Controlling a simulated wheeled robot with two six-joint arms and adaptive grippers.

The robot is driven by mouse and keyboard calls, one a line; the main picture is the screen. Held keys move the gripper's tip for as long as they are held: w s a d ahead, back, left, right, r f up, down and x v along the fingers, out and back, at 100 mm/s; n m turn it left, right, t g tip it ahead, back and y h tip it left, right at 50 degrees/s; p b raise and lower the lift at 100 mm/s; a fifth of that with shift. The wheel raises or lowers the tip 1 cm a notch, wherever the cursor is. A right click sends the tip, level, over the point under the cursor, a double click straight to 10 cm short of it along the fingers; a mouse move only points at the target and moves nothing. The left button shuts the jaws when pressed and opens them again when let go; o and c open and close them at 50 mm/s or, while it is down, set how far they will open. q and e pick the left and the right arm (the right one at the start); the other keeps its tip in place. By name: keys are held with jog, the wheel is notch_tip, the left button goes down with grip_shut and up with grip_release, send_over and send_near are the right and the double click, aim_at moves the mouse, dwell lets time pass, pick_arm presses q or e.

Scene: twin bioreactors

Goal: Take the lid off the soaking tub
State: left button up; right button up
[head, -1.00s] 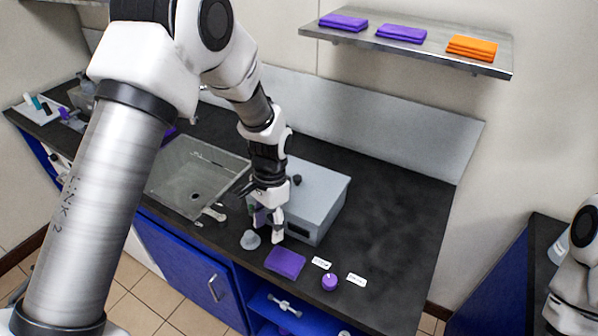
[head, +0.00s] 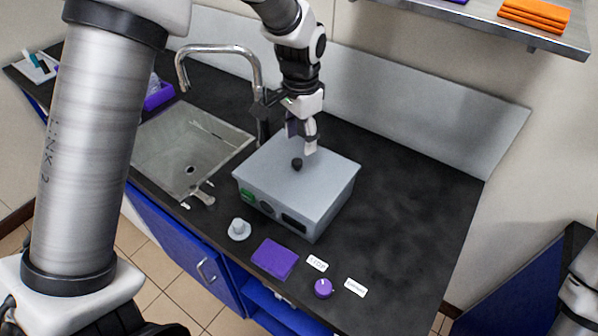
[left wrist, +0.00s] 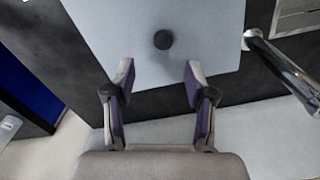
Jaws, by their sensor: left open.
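The soaking tub (head: 318,219) is a grey box on the dark counter, with a green switch and a dark display on its front. Its flat grey lid (head: 325,175) is on top, with a small black knob (head: 297,164) in the middle. The knob also shows in the left wrist view (left wrist: 163,40), beyond the fingertips. My left gripper (head: 302,143) is over the back part of the lid, behind the knob. In the left wrist view the gripper (left wrist: 158,80) is open, with nothing between its fingers. My right gripper is not in view.
A sink (head: 185,150) with a tall curved faucet (head: 222,50) is left of the tub. In front lie a grey stopper-like piece (head: 239,229), a purple cloth (head: 275,258), a purple round object (head: 323,288) and two white labels (head: 317,263). The counter right of the tub is clear.

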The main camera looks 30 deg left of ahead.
aim_at(298, 161)
pick_arm(q)
jog(key=f, duration=0.2)
jog(key=shift+w+f+p, duration=0.35)
jog(key=shift+w+f, duration=0.05)
jog(key=f, duration=0.2)
jog(key=s+f+p, duration=0.1)
jog(key=shift+s+a+f, duration=0.1)
jog(key=shift+a+f, duration=0.25)
jog(key=shift+f, duration=0.35)
jog(key=shift+w, duration=0.2)
jog(key=shift+c, duration=0.4)
jog(key=shift+d, duration=0.1)
jog(key=c, duration=0.6)
grip_shut()
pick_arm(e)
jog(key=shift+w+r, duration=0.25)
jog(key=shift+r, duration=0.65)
